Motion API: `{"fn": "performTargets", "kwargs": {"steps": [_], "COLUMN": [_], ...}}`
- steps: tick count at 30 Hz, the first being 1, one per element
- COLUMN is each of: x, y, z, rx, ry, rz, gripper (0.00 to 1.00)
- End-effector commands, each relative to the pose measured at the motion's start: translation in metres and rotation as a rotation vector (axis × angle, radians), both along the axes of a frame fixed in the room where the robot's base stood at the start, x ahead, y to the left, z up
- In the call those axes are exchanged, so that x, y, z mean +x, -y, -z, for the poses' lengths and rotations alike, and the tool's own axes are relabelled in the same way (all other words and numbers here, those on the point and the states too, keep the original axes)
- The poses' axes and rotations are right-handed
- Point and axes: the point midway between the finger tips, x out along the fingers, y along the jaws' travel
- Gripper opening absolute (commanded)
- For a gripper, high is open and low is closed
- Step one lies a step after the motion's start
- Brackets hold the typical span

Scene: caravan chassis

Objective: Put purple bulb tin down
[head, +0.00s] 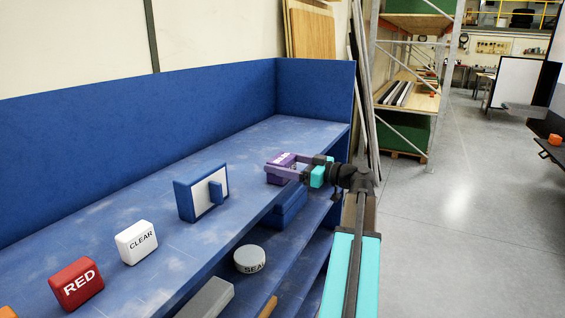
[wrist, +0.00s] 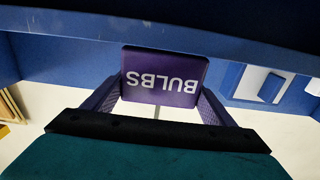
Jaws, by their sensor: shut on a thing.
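The purple bulb tin (head: 280,159) is held in my gripper (head: 283,168) at the right part of the blue bench's upper shelf (head: 245,157), by its front edge. In the head view I cannot tell whether the tin touches the shelf or hangs just above it. In the wrist view the tin (wrist: 165,78) sits between the two purple fingers of my gripper (wrist: 158,92), which are shut on its sides. Its white BULBS label reads upside down there. The tin's underside is hidden.
On the upper shelf stand a blue-framed white block (head: 203,192), a white CLEAR tin (head: 137,242) and a red RED tin (head: 77,284). A round grey SEAL tin (head: 250,259) is on the lower shelf. Blue panels close the back and far end. Bare shelf lies behind the purple tin.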

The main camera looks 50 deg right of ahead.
Motion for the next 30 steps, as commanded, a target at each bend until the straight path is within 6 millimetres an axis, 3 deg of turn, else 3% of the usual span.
{"fn": "performTargets", "kwargs": {"steps": [13, 14, 17, 30], "x": [-0.0001, -0.0001, -0.0001, 0.0], "y": [0.0003, 0.0003, 0.0002, 0.0002], "z": [0.0033, 0.0027, 0.0025, 0.0002], "rx": [0.0, 0.0, 0.0, 0.0], "ry": [0.001, 0.0, 0.0, 0.0], "rz": [0.0, 0.0, 0.0, 0.0], "gripper": [0.5, 0.83, 0.97, 0.97]}}
